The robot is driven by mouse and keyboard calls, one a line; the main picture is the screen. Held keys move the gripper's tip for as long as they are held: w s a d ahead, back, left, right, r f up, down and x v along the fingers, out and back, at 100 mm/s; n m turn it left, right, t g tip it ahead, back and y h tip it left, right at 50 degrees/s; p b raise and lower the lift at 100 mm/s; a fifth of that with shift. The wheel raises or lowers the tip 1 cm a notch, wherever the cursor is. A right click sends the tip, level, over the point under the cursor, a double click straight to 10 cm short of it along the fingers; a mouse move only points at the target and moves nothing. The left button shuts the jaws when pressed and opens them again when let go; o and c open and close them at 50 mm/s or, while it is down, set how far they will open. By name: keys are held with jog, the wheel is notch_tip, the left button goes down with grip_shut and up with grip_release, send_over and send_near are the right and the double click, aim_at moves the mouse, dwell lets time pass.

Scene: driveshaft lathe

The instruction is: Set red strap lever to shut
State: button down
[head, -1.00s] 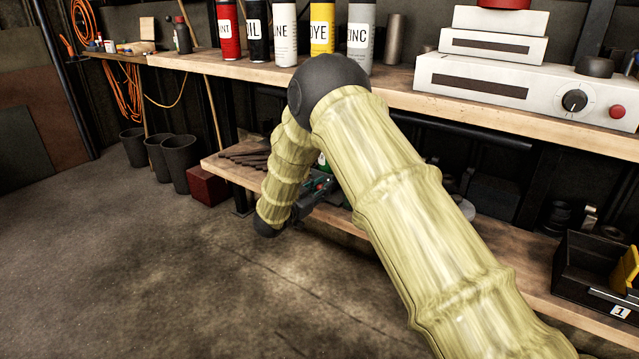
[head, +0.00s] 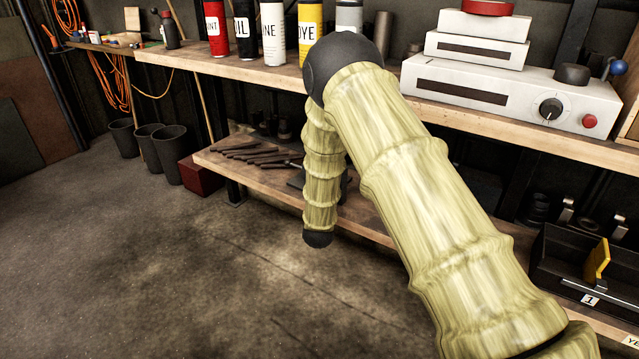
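I cannot make out a red strap lever in the head view. My arm crosses the middle of the view, bending at a black elbow ball, and its forearm hangs down in front of the lower shelf. My gripper is hidden behind the forearm, so its fingers do not show. A white machine box (head: 510,97) with a dark dial (head: 550,109) and a red button (head: 589,121) stands on the upper bench at the right. A red round part (head: 487,7) tops the white boxes stacked on it.
The wooden upper bench (head: 225,70) carries several labelled spray cans. The lower shelf (head: 268,181) holds dark bars at its left. A black bin (head: 562,262) with a yellow divider stands at the lower right. Black buckets (head: 168,149) stand at the left. The floor in front is clear.

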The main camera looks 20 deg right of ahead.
jog(key=shift+d, duration=0.1)
dwell(0.4)
jog(key=c, duration=1.2)
grip_release()
jog(key=shift+d, duration=0.1)
jog(key=shift+d, duration=0.1)
jog(key=shift+s, duration=0.2)
jog(key=shift+a+v, duration=0.2)
jog(key=shift+v, duration=3.7)
jog(key=shift+w, duration=0.1)
